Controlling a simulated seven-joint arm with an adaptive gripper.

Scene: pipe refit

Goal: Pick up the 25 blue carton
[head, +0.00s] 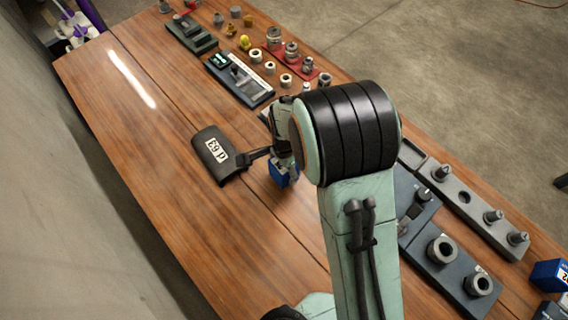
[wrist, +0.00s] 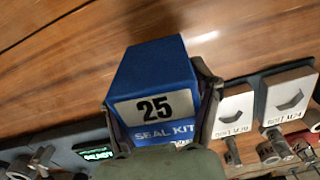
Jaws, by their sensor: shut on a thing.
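The blue carton (wrist: 152,65) is held between the two fingers of my gripper (wrist: 162,100) in the wrist view. Its white label reads 25 and SEAL KIT. In the head view the blue carton (head: 283,176) shows below my gripper (head: 284,160), over the middle of the wooden table. My arm hides part of the gripper and carton there. I cannot tell whether the carton touches the table.
A grey tray (head: 240,78) and several metal fittings stand at the back. Fixtures with pegs and rings (head: 442,250) are at right, with another blue carton (head: 549,275). The table's left side is clear.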

